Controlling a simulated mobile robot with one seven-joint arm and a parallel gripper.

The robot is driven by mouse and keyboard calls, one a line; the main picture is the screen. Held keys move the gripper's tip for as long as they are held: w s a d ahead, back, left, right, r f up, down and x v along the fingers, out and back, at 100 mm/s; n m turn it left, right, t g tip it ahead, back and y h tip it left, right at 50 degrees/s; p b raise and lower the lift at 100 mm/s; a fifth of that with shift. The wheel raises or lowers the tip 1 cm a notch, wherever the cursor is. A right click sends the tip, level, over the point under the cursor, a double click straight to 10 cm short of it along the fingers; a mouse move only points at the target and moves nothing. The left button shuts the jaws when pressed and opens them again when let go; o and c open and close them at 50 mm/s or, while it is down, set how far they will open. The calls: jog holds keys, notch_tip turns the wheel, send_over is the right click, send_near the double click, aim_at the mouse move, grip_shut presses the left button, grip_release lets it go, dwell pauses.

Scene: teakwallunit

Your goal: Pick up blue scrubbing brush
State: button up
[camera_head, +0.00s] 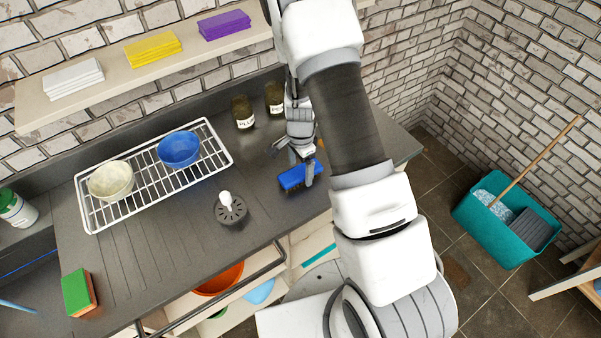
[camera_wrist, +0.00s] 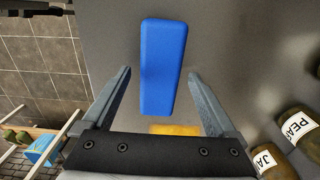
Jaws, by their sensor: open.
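The blue scrubbing brush (camera_head: 297,177) lies on the dark grey counter, near its front edge, with its bristles facing down. In the wrist view the brush (camera_wrist: 162,65) shows as a long blue block, running lengthwise away from my gripper. My gripper (camera_wrist: 158,75) is open, with one finger on each side of the brush's near end. Nothing is between the fingers' grip, and I see a gap on both sides.
A yellow item (camera_wrist: 175,129) lies just behind the brush, close to my gripper. Jars (camera_head: 243,112) stand at the back. A dish rack (camera_head: 217,141) with bowls and a white-handled round brush (camera_head: 230,211) are to the left. A shelf (camera_head: 110,80) runs above.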

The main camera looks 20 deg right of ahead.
jog(key=shift+f, duration=1)
grip_shut()
jog(key=shift+r, duration=0.2)
jog(key=shift+w+r, duration=0.1)
jog(key=shift+r, duration=0.15)
notch_tip(320, 180, up, 3)
jog(key=shift+r+b, duration=0.1)
jog(key=shift+b, duration=0.25)
jog(key=s+d+r+b, duration=0.2)
jog(key=s+d+r, duration=0.45)
jog(key=d, duration=0.35)
jog(key=r+n, duration=0.1)
jog(key=n, duration=1.4)
send_over(300, 176)
jog(key=shift+r, duration=0.2)
